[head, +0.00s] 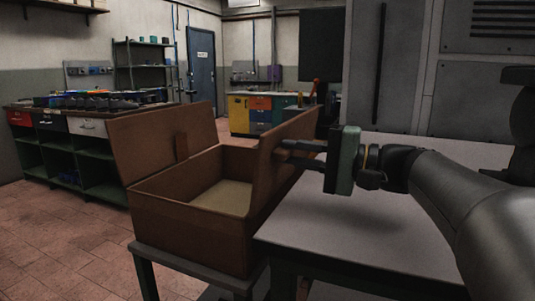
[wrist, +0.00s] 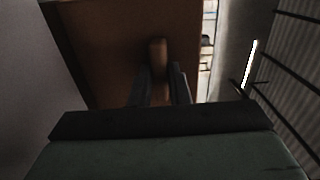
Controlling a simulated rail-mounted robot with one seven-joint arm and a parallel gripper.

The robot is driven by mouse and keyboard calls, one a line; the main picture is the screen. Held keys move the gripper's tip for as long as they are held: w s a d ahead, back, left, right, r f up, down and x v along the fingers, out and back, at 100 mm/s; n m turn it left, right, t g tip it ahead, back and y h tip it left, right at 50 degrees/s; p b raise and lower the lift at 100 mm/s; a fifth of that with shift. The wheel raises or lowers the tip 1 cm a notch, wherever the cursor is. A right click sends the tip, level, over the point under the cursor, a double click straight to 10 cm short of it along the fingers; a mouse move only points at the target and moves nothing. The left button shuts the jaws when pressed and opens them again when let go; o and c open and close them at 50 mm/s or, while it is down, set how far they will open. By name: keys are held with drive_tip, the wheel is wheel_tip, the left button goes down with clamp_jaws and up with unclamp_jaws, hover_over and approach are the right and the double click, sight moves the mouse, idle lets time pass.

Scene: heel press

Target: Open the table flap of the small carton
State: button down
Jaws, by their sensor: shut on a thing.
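The small brown carton (head: 190,229) stands open at the top, its pale inner floor showing. Its table flap (head: 268,178), on the right side beside the grey table, stands raised and roughly upright, leaning a little outward. My gripper (head: 284,153) is at the table side of this flap, its fingers pointing left towards it. In the wrist view the gripper (wrist: 160,92) is shut on a light brown tab (wrist: 157,52) on the flap's face (wrist: 110,50). The opposite flap (head: 150,135) leans outward to the left, with its own tab (head: 181,147) showing.
The grey table (head: 350,225) is clear beside the carton, under my arm. The carton rests on a lower grey stand (head: 185,264). A large grey cabinet (head: 395,65) rises behind the table. Green shelving (head: 70,160) and coloured drawers (head: 260,113) stand farther back.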

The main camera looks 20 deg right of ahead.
drive_tip(key=shift+f, duration=0.3)
drive_tip(key=c, duration=1.4)
unclamp_jaws()
drive_tip(key=shift+w, duration=0.1)
drive_tip(key=shift+r, duration=0.1)
drive_tip(key=shift+s+d, duration=0.2)
drive_tip(key=p+v, duration=0.2)
drive_tip(key=v, duration=1.5)
drive_tip(key=shift+w+p, duration=0.1)
drive_tip(key=shift+p, duration=0.3)
